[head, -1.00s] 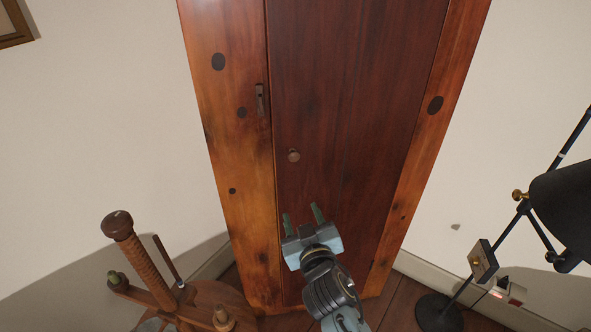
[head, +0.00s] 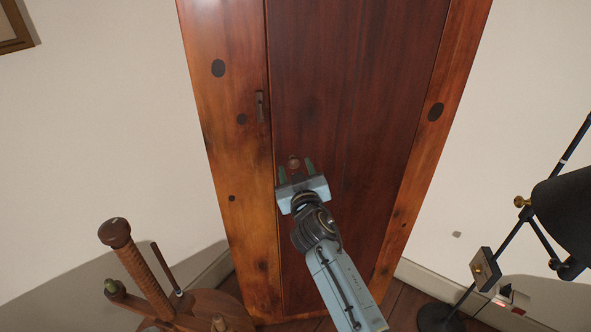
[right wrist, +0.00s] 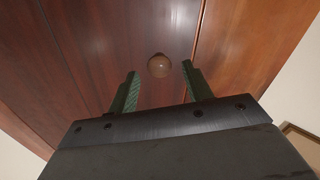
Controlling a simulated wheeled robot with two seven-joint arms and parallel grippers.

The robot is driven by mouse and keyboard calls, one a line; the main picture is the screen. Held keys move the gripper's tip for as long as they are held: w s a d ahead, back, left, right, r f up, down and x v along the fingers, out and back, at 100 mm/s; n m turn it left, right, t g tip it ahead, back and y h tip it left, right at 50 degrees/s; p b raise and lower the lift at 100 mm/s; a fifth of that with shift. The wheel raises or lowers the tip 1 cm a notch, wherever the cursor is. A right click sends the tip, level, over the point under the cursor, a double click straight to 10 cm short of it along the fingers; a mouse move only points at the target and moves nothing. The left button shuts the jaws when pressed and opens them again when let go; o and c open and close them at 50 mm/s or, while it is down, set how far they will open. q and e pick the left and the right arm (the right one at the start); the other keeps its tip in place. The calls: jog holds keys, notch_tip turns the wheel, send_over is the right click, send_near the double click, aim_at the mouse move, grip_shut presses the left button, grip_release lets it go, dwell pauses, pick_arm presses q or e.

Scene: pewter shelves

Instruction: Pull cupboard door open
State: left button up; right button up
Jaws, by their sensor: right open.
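The tall wooden cupboard has a dark red-brown door (head: 345,100) that looks shut in its lighter orange-brown frame. A small round wooden knob (head: 294,162) sits on the door's left side; it also shows in the right wrist view (right wrist: 160,65). My right gripper (head: 296,172) is open in front of the door, just below the knob in the head view. In the right wrist view its green fingertips (right wrist: 159,74) stand to either side of the knob, slightly short of it, and nothing is held. My left gripper is not in view.
A dark metal latch (head: 260,107) is on the frame left of the door. A wooden screw press (head: 150,270) stands at lower left. A black lamp (head: 565,215) stands at right. A picture frame (head: 15,30) hangs at upper left.

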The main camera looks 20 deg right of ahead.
jog(key=shift+w, duration=0.5)
grip_shut()
